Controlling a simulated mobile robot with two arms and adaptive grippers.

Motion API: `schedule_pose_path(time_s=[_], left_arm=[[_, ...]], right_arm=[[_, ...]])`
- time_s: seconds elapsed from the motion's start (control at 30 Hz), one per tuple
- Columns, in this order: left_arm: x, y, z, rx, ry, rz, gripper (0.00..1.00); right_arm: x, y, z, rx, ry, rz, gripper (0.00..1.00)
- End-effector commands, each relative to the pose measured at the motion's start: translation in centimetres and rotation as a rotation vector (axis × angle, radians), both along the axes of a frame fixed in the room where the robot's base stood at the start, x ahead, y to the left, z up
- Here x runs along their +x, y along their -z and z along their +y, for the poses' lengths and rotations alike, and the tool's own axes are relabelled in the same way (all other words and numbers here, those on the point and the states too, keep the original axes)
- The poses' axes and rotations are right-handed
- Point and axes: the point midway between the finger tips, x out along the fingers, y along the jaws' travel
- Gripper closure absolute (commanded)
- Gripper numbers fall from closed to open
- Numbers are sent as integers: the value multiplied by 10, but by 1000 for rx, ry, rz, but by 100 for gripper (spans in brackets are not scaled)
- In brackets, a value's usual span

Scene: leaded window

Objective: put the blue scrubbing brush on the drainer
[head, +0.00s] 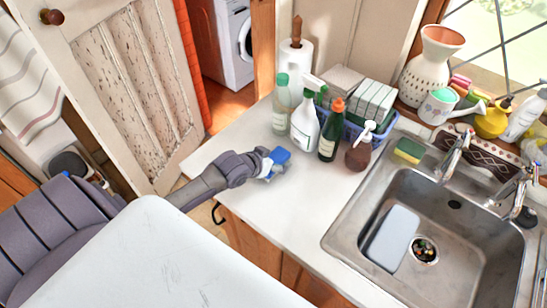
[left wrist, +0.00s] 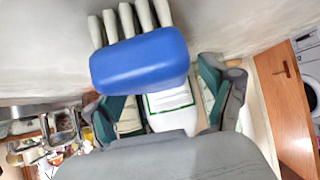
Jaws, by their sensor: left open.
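The blue scrubbing brush (head: 280,156) is at the left part of the white counter, at the tip of my left gripper (head: 271,165). In the left wrist view the brush (left wrist: 140,60) shows its blue back and several pale bristle tufts. My left gripper (left wrist: 167,100) is open, its two green-and-grey fingers spread below the brush in that picture. I cannot tell whether they touch it. The steel sink (head: 345,222) is at the right; no separate drainer is clearly distinguishable. My right gripper is not in view.
Spray and soap bottles (head: 305,129) and a blue basket (head: 351,133) stand behind the brush. A sponge (head: 409,150) lies at the sink's back corner. A grey block (head: 392,238) lies in the basin. The counter between brush and sink is clear.

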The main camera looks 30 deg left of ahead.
Motion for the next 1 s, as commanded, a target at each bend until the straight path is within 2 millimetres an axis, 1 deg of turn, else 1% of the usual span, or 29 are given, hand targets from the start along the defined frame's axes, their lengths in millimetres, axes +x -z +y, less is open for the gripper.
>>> schedule_pose_path(time_s=[0.03, 0.13, 0.4, 0.43, 0.67, 0.8, 0.83, 0.87, 1.0], left_arm=[[6, 3, -1, -2, -2, -1, 17], [13, 9, -1, -1, 1, -1, 17], [15, 12, -2, 0, 1, -1, 17], [15, 12, -2, -1, 1, -1, 18], [15, 12, -2, -1, 1, -1, 57], [15, 11, -2, -1, 1, -1, 80], [15, 11, -2, -1, 1, -1, 84], [15, 11, -2, -1, 1, -1, 90], [15, 11, -2, -1, 1, -1, 90]], right_arm=[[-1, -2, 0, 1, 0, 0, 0], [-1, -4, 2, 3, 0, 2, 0], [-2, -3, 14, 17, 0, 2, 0], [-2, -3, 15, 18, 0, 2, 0], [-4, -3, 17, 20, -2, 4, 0], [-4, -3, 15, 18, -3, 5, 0], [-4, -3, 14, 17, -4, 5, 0], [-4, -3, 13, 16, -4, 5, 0], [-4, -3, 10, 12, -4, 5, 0]])
